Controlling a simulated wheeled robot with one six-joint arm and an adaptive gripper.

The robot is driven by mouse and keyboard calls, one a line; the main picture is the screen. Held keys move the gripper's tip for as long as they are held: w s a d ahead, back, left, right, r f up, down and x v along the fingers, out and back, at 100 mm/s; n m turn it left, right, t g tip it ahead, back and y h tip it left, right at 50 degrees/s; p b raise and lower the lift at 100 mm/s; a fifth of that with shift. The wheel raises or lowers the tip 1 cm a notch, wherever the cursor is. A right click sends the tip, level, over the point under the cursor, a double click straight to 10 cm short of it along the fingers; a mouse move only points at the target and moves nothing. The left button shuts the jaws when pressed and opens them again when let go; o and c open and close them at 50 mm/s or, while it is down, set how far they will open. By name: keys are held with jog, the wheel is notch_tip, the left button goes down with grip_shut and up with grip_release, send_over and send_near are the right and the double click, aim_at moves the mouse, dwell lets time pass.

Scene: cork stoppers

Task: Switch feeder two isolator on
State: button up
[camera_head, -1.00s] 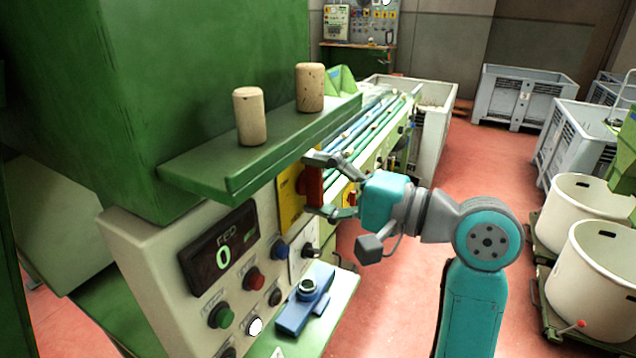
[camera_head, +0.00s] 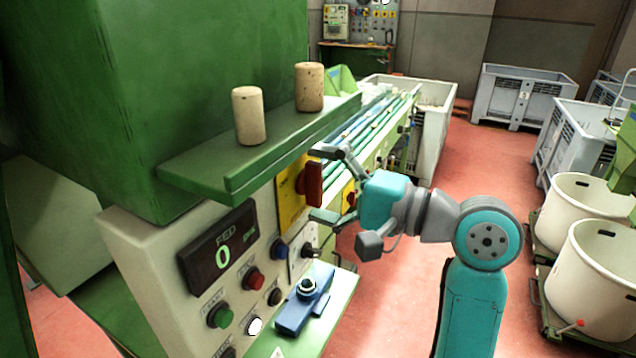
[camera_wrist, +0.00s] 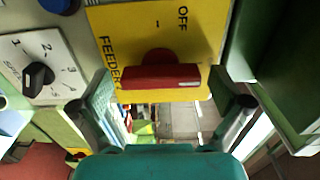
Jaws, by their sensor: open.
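The isolator is a red handle (camera_head: 313,184) on a yellow plate (camera_head: 288,208), on the right side of the machine's control panel. In the wrist view the red handle (camera_wrist: 160,77) lies along the picture's width on the yellow plate (camera_wrist: 120,20). No ON mark shows, so the setting is unclear. My gripper (camera_head: 324,184) is open, its fingers above and below the handle in the head view. In the wrist view the fingers stand apart, left and right of the handle, with no visible grip.
A green shelf (camera_head: 210,172) with two corks (camera_head: 249,115) overhangs the panel just above my gripper. A black selector knob (camera_wrist: 38,78) sits beside the plate. A blue fixture (camera_head: 300,312) stands on the ledge below.

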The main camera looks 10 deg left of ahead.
jog(key=shift+d, duration=0.1)
jog(key=v, duration=1.1)
jog(key=shift+s+d, duration=0.15)
jog(key=shift+d, duration=0.25)
jog(key=w+d+f+m+t+h, duration=0.1)
jog(key=d+f+m+t+h, duration=0.2)
jog(key=f, duration=0.6)
jog(key=w+f+m+t+h, duration=0.1)
jog(key=f+m+t+h, duration=0.3)
jog(key=f, duration=0.6)
jog(key=s+d+f+t+h, duration=0.1)
jog(key=s+d+f+h, duration=0.1)
jog(key=s+f, duration=0.35)
jog(key=s+d+f+t+h, duration=0.1)
jog(key=s+d+f+h, duration=0.15)
jog(key=f, duration=0.65)
jog(key=s+d+f+n+h, duration=0.2)
jog(key=s+f, duration=0.1)
jog(key=s, duration=0.4)
jog(key=s+d+f+n+h, duration=0.1)
jog(key=s+d+f+h, duration=0.25)
jog(key=s, duration=0.35)
jog(key=s+r+n, duration=0.2)
jog(key=s+n, duration=0.6)
jog(key=s, duration=0.8)
jog(key=shift+s+r, duration=0.25)
